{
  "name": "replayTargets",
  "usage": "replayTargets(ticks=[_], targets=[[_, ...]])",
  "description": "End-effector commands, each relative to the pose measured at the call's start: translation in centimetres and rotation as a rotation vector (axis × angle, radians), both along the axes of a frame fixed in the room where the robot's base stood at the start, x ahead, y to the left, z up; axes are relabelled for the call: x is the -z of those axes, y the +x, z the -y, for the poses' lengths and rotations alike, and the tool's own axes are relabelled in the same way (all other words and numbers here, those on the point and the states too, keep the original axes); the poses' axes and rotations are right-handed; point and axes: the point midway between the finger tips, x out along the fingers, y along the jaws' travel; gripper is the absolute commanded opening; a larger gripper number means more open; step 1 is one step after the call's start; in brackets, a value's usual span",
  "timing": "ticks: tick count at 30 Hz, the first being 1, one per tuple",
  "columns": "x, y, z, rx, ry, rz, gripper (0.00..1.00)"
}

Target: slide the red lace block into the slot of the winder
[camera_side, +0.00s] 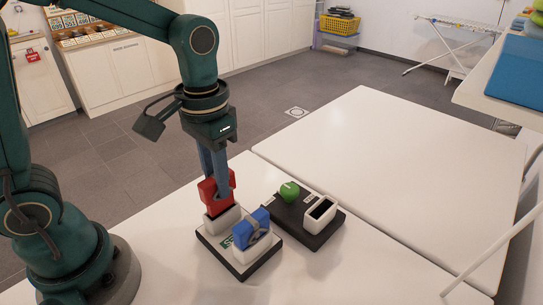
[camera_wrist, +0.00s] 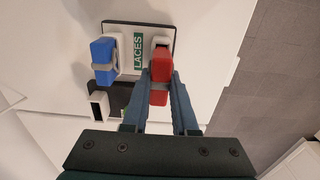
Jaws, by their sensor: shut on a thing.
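The red lace block (camera_side: 210,193) is held upright between the fingers of my gripper (camera_side: 219,190), directly over a white holder (camera_side: 222,222) on the LACES stand (camera_side: 243,268). In the wrist view the red block (camera_wrist: 160,78) sits between the two fingertips (camera_wrist: 160,82), by that holder's dark opening. I cannot tell if its lower end is still inside the holder. The winder is a dark base (camera_side: 315,238) with a green knob (camera_side: 289,192) and a white box (camera_side: 320,213). The box's dark slot looks empty. The wrist view shows the box (camera_wrist: 98,105) left of the fingers.
A blue block (camera_side: 251,229) stands in the other holder of the LACES stand, close in front of the red block; it also shows in the wrist view (camera_wrist: 103,60). The white table (camera_side: 390,150) beyond the winder is clear.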

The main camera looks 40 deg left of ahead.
Motion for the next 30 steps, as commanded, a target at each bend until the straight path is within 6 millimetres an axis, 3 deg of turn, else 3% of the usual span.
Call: replayTargets(ticks=[30], targets=[[2.0, 0.0, 0.0, 0.000, 0.000, -0.001, 0.00]])
